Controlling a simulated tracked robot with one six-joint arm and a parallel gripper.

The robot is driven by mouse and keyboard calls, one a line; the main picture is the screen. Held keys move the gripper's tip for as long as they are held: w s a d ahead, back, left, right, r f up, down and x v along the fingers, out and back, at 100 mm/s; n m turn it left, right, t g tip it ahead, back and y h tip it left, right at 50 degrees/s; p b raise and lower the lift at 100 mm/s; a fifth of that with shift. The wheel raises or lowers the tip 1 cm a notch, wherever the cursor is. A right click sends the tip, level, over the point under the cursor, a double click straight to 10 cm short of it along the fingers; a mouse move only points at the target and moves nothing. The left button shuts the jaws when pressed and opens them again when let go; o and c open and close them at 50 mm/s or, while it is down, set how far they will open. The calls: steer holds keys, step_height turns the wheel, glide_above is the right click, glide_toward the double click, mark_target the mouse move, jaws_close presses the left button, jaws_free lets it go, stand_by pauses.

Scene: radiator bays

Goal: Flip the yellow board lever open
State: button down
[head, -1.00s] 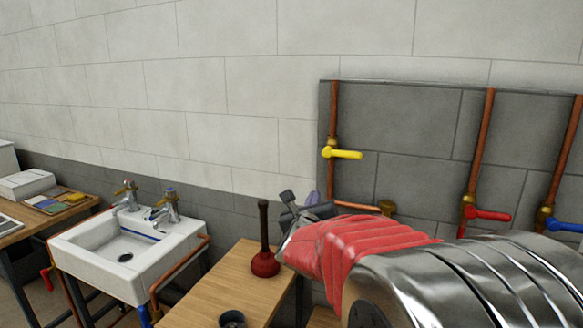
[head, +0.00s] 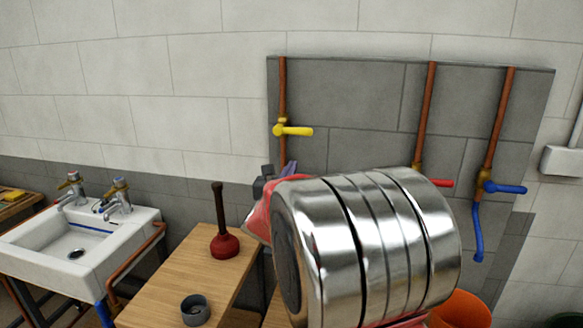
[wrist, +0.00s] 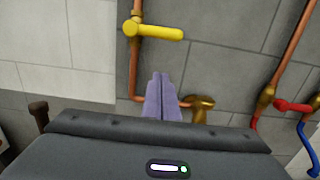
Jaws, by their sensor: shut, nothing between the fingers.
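The yellow board lever (head: 294,131) sits on a vertical copper pipe at the left of the grey board (head: 350,85). Its handle points to the right, across the pipe. It also shows in the wrist view (wrist: 155,32), above the fingertips. My gripper (wrist: 161,78) is shut and empty, its purple fingers together, below the lever and apart from it in the picture. In the head view my gripper (head: 288,168) is mostly hidden behind my arm, with only a fingertip part showing below the lever.
A red lever (head: 440,183) and a blue lever (head: 505,188) are on pipes to the right. A brass fitting (wrist: 201,108) ends the lower pipe. A plunger (head: 223,240) and a dark cup (head: 195,309) stand on a wooden bench. A sink (head: 80,250) is at left.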

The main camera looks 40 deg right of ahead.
mark_target(293, 131)
steer(key=w+d+r, duration=0.4)
steer(key=w+d, duration=0.1)
steer(key=d, duration=0.2)
steer(key=shift+r, duration=0.15)
stand_by(0.3)
steer(key=shift+d, duration=0.1)
stand_by(0.3)
